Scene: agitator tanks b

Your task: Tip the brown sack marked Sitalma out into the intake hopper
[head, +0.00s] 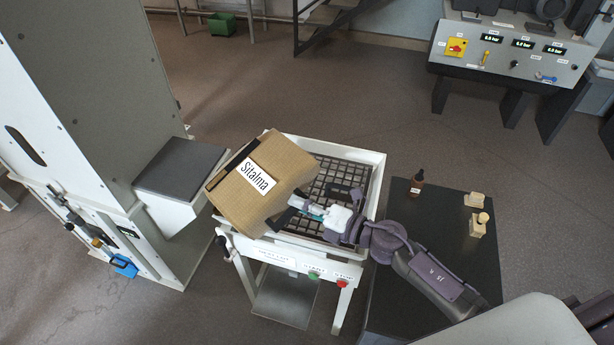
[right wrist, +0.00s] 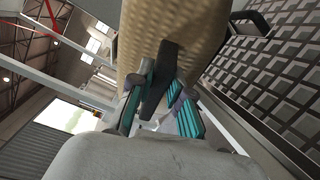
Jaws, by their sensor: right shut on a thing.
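The brown sack (head: 250,190) with a white Sitalma label is tilted, over the left part of a white-framed bin with a dark grid, which looks like the intake hopper (head: 376,170). The sack hides part of the grid; no spilled material shows. My right gripper (head: 308,207) is at the sack's lower right side. In the right wrist view its teal-padded fingers (right wrist: 160,108) are shut on a black strap (right wrist: 160,82) of the sack, and the grid (right wrist: 275,80) lies to the right. My left gripper is not in view.
A tall white cabinet (head: 90,90) with a grey-topped ledge (head: 180,168) stands close left of the sack. A dark table (head: 440,225) at right carries a brown bottle (head: 416,183) and small beige pieces (head: 478,224). A control console (head: 515,50) stands far right.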

